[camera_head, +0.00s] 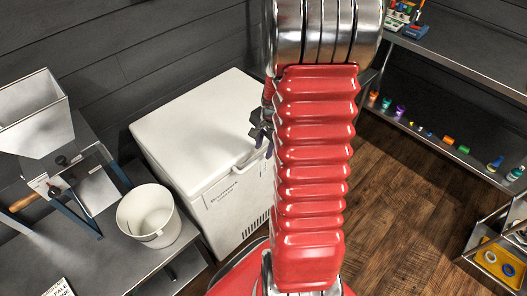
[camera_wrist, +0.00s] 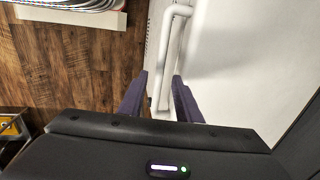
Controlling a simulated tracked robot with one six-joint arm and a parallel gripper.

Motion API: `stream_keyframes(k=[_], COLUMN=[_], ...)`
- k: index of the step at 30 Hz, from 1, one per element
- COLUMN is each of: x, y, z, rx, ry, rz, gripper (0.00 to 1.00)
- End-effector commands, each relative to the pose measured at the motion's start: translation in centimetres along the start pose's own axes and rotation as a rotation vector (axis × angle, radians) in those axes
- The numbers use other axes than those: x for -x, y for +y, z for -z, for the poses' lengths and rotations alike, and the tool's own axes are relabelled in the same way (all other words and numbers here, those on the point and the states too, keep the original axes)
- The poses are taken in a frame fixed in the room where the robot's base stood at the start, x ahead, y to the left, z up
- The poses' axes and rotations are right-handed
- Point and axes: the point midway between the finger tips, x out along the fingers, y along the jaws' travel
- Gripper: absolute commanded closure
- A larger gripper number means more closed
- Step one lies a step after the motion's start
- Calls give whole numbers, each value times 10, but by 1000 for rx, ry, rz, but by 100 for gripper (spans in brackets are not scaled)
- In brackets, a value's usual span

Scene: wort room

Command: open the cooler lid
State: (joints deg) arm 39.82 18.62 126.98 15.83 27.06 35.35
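The white chest cooler (camera_head: 226,196) stands against the back wall in the head view, with its flat lid (camera_head: 195,118) down. A white bar handle (camera_head: 246,162) is at the lid's front edge. My gripper (camera_head: 263,149) is at that front edge, just right of the handle's visible part and partly hidden by my red arm. In the wrist view my gripper (camera_wrist: 161,82) is open, its two dark fingers apart. The handle (camera_wrist: 170,50) runs between them in the picture, with the white lid (camera_wrist: 245,55) to the right. I cannot tell whether the fingers touch the handle.
A metal bench at left holds a grain mill (camera_head: 75,180) and a white bucket (camera_head: 150,216) near the cooler. Shelves (camera_head: 455,65) with small colourful items stand at right. The wooden floor (camera_head: 385,190) is clear between shelves and cooler. A dark plank wall is behind.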

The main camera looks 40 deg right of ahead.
Motion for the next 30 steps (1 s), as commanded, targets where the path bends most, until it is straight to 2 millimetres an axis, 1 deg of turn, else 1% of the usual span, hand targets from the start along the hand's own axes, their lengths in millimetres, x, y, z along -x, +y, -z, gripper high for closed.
stream_keyframes(k=[3, 9, 20, 30], x=[-14, -27, -30, -30], y=[0, 0, 0, 0], z=[0, 0, 0, 0], rx=[-1, 1, 1, 1], ry=[-2, 0, 1, 0], rz=[-2, 0, 1, 0], gripper=[69, 69, 70, 94])
